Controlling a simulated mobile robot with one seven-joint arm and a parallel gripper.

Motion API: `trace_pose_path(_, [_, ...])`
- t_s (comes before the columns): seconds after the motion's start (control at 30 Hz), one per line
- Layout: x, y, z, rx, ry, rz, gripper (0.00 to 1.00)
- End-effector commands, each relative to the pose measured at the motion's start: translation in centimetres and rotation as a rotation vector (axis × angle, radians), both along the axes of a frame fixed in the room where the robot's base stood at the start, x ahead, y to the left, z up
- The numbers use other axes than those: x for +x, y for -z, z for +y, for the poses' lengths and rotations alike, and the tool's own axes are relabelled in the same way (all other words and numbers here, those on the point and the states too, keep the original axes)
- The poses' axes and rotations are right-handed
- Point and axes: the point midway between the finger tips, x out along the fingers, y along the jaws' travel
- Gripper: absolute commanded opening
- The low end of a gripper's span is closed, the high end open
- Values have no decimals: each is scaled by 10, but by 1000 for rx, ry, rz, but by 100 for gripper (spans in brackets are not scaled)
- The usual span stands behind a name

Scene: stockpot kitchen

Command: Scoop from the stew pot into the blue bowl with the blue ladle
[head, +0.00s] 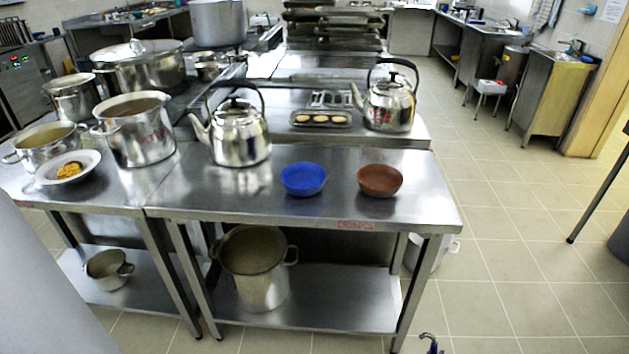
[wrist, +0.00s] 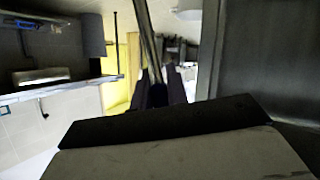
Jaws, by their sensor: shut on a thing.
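The blue bowl (head: 303,180) stands upright on the front steel table, left of a brown bowl (head: 380,181). On the left table stand an open tall pot (head: 142,142) with brownish contents and a wider low pot (head: 42,156), also filled. I cannot tell for certain which is the stew pot. In the wrist view my gripper (wrist: 158,94) is shut around a long thin handle (wrist: 147,38), taken as the ladle's. Its scoop end is not visible there, and its blue colour does not show. The head view does not clearly show my gripper.
Two steel kettles (head: 240,136) (head: 389,106) stand behind the bowls, with a muffin tray (head: 320,118) between them. A white plate of food (head: 68,167) sits near the low pot. A large pot (head: 254,270) is on the lower shelf.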

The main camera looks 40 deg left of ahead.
Motion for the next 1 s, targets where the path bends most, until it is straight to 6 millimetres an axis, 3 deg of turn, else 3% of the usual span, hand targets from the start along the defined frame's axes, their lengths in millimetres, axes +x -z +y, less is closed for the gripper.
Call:
trace_pose_path(0.03, [1, -24, 0, -2, -1, -3, 0])
trace_pose_path(0.3, [0, -64, 1, -2, -4, 1, 0])
trace_pose_path(0.7, [-1, -65, 4, -3, -9, 1, 0])
trace_pose_path(1.0, [-1, -96, 32, -2, -54, -4, 0])
